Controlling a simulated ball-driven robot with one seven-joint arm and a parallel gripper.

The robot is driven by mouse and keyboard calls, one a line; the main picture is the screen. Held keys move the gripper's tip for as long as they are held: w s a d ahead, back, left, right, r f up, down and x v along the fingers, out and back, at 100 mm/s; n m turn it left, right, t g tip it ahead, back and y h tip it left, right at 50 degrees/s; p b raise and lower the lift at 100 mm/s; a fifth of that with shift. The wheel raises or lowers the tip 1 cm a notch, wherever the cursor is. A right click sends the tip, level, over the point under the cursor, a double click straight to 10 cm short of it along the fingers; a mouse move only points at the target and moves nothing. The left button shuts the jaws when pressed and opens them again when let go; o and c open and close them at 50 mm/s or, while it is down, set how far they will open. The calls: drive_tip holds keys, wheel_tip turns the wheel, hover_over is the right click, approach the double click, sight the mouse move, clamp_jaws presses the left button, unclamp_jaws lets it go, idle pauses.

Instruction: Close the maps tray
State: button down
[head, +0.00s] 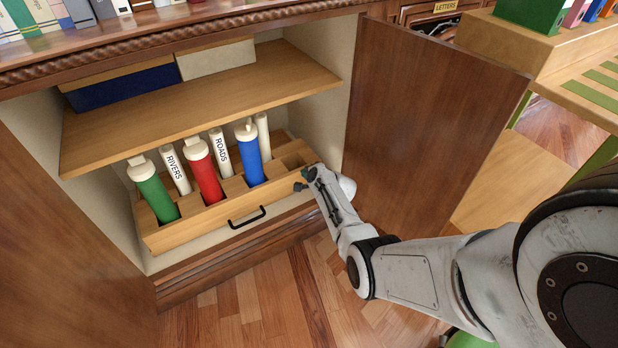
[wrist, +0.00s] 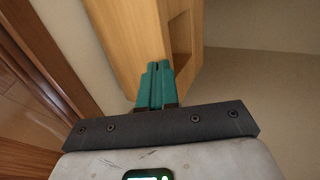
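The maps tray (head: 210,227) is a light wooden tray low in the open cabinet, with a black handle (head: 247,217) on its front. It holds upright green (head: 154,190), red (head: 204,172) and blue (head: 249,156) tubes and white rolls, two marked RIVERS (head: 175,169) and ROADS (head: 220,153). Its right-end compartment looks empty. The tray front stands near the cabinet's front edge. My gripper (head: 304,180) is at the tray's right front end. In the wrist view its teal fingers (wrist: 158,67) are together, empty, against or just before the wooden tray (wrist: 135,35); contact is unclear.
A wooden shelf (head: 200,108) with a blue box (head: 125,86) and a cream box (head: 216,59) is above the tray. The cabinet doors stand open on the left (head: 60,235) and right (head: 425,120). The parquet floor (head: 265,300) in front is clear.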

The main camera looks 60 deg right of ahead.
drive_tip(key=shift+w+d+r, duration=0.1)
drive_tip(key=shift+w+d, duration=0.15)
drive_tip(key=shift+w, duration=0.25)
drive_tip(key=shift+w+r, duration=0.1)
